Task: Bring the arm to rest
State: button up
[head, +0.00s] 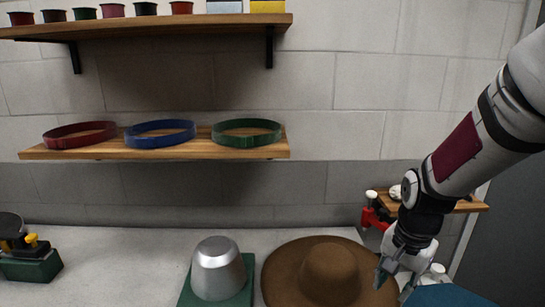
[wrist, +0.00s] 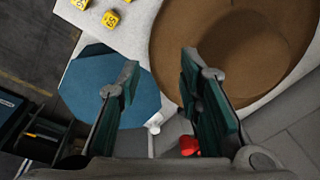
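My gripper (head: 392,272) hangs at the right of the head view, beside the right brim of a brown hat (head: 329,272). In the wrist view my gripper (wrist: 157,84) has its two green-padded fingers spread apart, with nothing between them. The hat (wrist: 232,45) lies beyond the right finger there, and a blue flat-sided piece (wrist: 85,88) lies beyond the left finger. That blue piece also shows at the bottom right of the head view (head: 450,297). My arm reaches down from the upper right.
A silver dome (head: 217,268) on a green base stands left of the hat. Bands in red, blue and green (head: 247,133) lie on a wooden shelf (head: 200,149). Yellow numbered blocks (wrist: 110,19) show in the wrist view. A red item (head: 374,217) is near the small shelf behind my arm.

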jog(key=s+a+r+n+t, duration=0.2)
jog(key=s+r+n, duration=0.3)
jog(key=s+r, duration=0.3)
jog(key=s+a+r+n+t, duration=0.2)
jog(key=s+a+r+n, duration=0.3)
jog(key=s+r, duration=0.2)
jog(key=v, duration=0.2)
jog(key=shift+r, duration=0.45)
